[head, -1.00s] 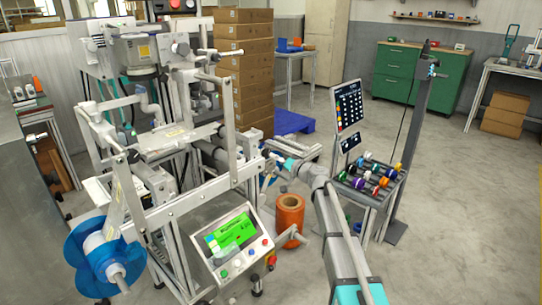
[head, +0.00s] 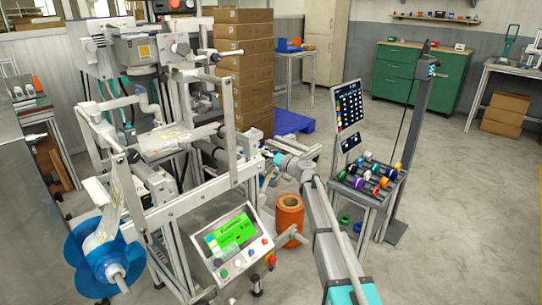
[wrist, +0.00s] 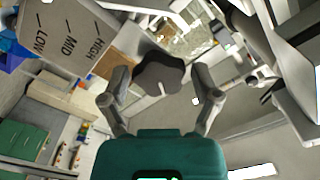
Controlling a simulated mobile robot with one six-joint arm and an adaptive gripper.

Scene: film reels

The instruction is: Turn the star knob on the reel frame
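The dark star knob (wrist: 162,78) shows in the wrist view, with a pale mark on its face. My gripper (wrist: 161,75) is open, with one finger on each side of the knob. A small gap shows at the left finger; I cannot tell whether the right finger touches. A grey plate (wrist: 62,35) marked LOW, MID and HIGH is at the upper left of the knob. In the head view my gripper (head: 277,158) is at the right end of the reel frame (head: 190,203). The knob cannot be made out there.
A blue reel (head: 88,262) hangs at the frame's left end. A control box with a green screen (head: 230,235) sits below the frame. An orange roll (head: 289,218) stands near my arm. A rack of coloured spools (head: 372,180) stands to the right, with open floor beyond.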

